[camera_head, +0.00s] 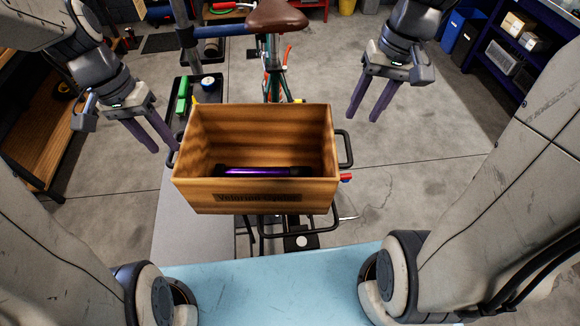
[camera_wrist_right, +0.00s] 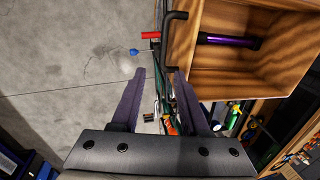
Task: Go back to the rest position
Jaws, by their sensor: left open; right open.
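My left gripper (camera_head: 152,132) is open and empty, in the air just left of the wooden crate (camera_head: 255,203) in the head view. My right gripper (camera_head: 366,100) is open and empty, in the air to the right of the crate and apart from it. In the right wrist view its two purple fingers (camera_wrist_right: 160,100) are spread with nothing between them, and the crate (camera_wrist_right: 275,75) is at the upper right. A purple cylinder with dark ends (camera_head: 262,171) lies inside the crate; it also shows in the right wrist view (camera_wrist_right: 228,41).
A bicycle with a brown saddle (camera_head: 277,16) stands behind the crate. A black tray with a green item (camera_head: 183,95) is left of it. A wooden shelf (camera_head: 40,120) is at far left, a dark shelf unit (camera_head: 508,50) at upper right. Floor at right is clear.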

